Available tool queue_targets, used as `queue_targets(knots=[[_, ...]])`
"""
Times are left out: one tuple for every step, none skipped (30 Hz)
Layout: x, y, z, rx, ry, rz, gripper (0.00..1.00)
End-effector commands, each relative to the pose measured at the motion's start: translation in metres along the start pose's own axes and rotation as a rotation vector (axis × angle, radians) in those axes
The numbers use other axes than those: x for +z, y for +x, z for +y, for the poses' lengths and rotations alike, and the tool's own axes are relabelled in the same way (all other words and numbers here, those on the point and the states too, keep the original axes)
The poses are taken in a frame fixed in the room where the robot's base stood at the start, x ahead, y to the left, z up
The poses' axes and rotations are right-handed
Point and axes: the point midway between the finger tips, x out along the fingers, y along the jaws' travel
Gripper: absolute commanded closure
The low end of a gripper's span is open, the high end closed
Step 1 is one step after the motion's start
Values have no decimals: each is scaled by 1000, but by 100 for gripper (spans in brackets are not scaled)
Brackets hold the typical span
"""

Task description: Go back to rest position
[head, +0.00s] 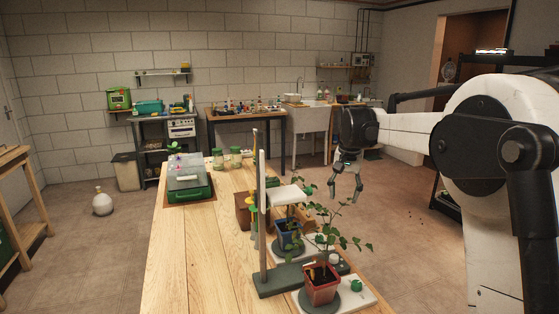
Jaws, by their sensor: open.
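My gripper (346,190) hangs from the end of my arm, pointing down, right of the wooden bench in the head view. Its fingers are apart and nothing shows between them. It appears in the air above the floor beyond the potted plants. A seedling in a red pot (321,284) stands at the near right end of the bench. Another in a blue pot (289,235) stands behind it, partly hidden by leaves and a grey upright stand (262,220).
The wooden bench (185,255) has bare room at its near left. A green tray (188,188) and two glass jars (235,157) sit at its far end. A white flask (102,203) stands on the floor at left. A sink (312,119) stands by the back wall.

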Motion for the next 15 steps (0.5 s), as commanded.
queue_targets(knots=[[12,-11,5,-5,-10,14,56],[18,-16,8,-9,-16,23,56],[27,-23,11,-13,-25,34,56],[33,-28,13,-16,-33,44,56],[40,-33,16,-19,-39,53,56],[49,-39,20,-23,-48,64,56],[56,-44,22,-26,-55,74,56],[62,-48,25,-29,-62,83,56],[72,-53,29,-32,-71,94,56],[79,-57,31,-35,-77,104,56],[86,-60,34,-38,-84,113,56],[96,-64,38,-41,-94,125,56],[104,-68,41,-44,-101,134,56],[111,-70,44,-46,-107,144,56],[122,-73,48,-49,-116,155,56]])
